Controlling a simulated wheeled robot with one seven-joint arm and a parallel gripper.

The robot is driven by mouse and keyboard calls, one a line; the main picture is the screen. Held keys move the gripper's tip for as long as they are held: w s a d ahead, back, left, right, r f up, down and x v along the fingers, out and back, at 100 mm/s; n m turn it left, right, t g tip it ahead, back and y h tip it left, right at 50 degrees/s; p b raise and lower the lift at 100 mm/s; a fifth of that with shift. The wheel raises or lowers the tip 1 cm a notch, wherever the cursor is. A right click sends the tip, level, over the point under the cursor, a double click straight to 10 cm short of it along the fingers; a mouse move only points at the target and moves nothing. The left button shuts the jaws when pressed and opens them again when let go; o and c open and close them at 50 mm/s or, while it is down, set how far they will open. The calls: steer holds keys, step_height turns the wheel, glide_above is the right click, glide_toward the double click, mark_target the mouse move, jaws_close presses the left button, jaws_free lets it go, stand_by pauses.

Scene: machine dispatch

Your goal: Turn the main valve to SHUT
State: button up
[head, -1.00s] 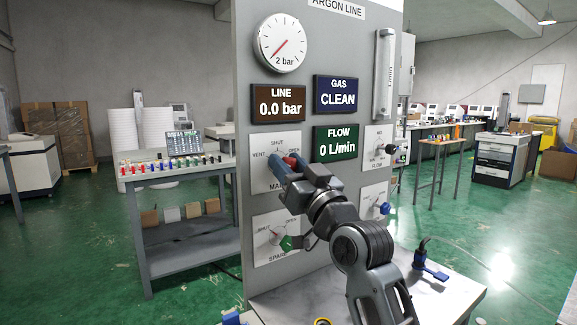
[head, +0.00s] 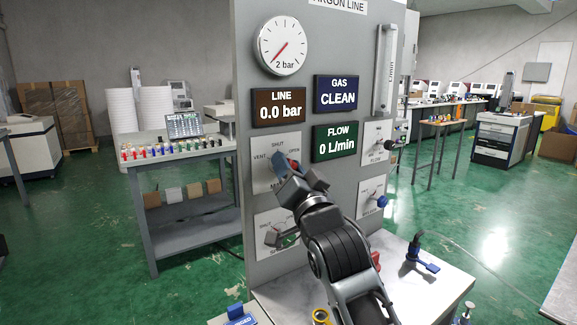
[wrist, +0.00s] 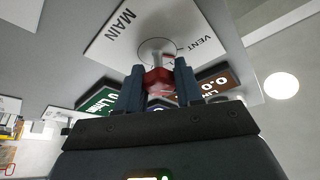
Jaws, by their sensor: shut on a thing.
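The main valve's white plate (head: 260,175) is on the grey panel, marked VENT at left, SHUT at top and OPEN at right. My gripper (head: 284,163) is at this plate and hides the handle in the head view. In the wrist view, the red handle (wrist: 158,80) sits between the two blue fingers of my gripper (wrist: 159,86), which are shut on it. Its round stem (wrist: 155,50) meets the plate marked MAIN (wrist: 115,35). Which mark the handle points at cannot be told. The line display (head: 279,107) reads 0.0 bar.
Below is the spare valve plate (head: 265,222), partly behind my arm. At right are the flow plate (head: 373,135) and another plate with a blue knob (head: 382,201).

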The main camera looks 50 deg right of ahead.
steer(key=m+g+b, duration=0.1)
steer(key=m+b, duration=0.2)
steer(key=shift+f+h, duration=0.1)
steer(key=shift+h, duration=0.2)
steer(key=shift+m+g+h+b, duration=0.3)
steer(key=shift+m+g+b, duration=0.65)
steer(key=shift+m, duration=1.15)
steer(key=shift+r, duration=0.2)
steer(key=o, duration=1)
steer(key=shift+o, duration=0.2)
steer(key=shift+s+f, duration=0.1)
steer(key=shift+f, duration=0.05)
steer(key=v, duration=0.7)
steer(key=shift+s+a+b, duration=0.2)
steer(key=shift+s+b, duration=0.05)
steer(key=shift+b, duration=0.2)
